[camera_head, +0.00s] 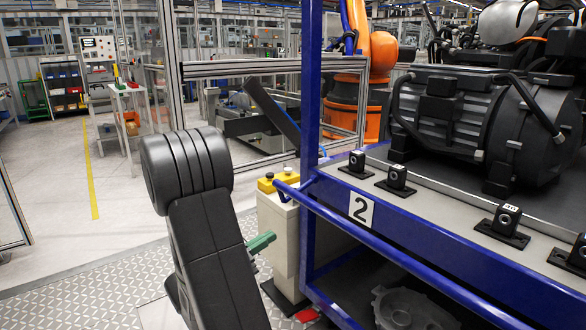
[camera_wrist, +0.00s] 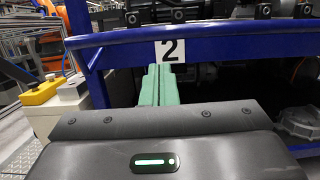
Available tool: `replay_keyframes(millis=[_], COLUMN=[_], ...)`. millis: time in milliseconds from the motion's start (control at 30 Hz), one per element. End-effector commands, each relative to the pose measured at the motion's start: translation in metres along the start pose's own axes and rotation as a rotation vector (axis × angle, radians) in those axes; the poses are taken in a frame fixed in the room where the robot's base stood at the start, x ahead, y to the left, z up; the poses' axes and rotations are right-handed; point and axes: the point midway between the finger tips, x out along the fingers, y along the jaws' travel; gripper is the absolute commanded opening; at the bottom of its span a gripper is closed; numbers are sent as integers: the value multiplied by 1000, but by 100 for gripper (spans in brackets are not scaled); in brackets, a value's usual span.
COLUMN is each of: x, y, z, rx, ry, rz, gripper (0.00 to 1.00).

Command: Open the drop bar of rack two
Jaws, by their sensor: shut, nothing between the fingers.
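Rack two is a blue frame (camera_head: 311,100) with a white "2" plate (camera_head: 362,209) on its front edge; the plate also shows in the wrist view (camera_wrist: 170,50). The blue drop bar (camera_head: 400,255) runs across the rack's front, its curved left end near the corner post. It crosses the top of the wrist view (camera_wrist: 115,36). My gripper (camera_head: 270,238) has green fingers, shut and empty, left of the rack and lower in the picture than the bar's left end. In the wrist view the fingers (camera_wrist: 158,72) point toward the rack just below the plate. I see no contact with the bar.
A pale pedestal with a yellow-topped control box (camera_head: 285,178) stands close beside the rack's left post. A large black drive unit (camera_head: 480,120) sits on the rack, with several black blocks along its edge. A grey casting (camera_head: 410,310) lies below. Floor at left is clear.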

Motion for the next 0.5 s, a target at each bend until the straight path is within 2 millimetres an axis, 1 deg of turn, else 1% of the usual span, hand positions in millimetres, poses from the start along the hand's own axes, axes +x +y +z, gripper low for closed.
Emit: replay_keyframes(millis=[167, 267, 500], x=[9, 20, 54], y=[0, -1, -1], z=[-1, -2, -4], rx=[1, 1, 2], ry=[0, 0, 0], rz=[-2, -3, -4], gripper=[0, 0, 0])
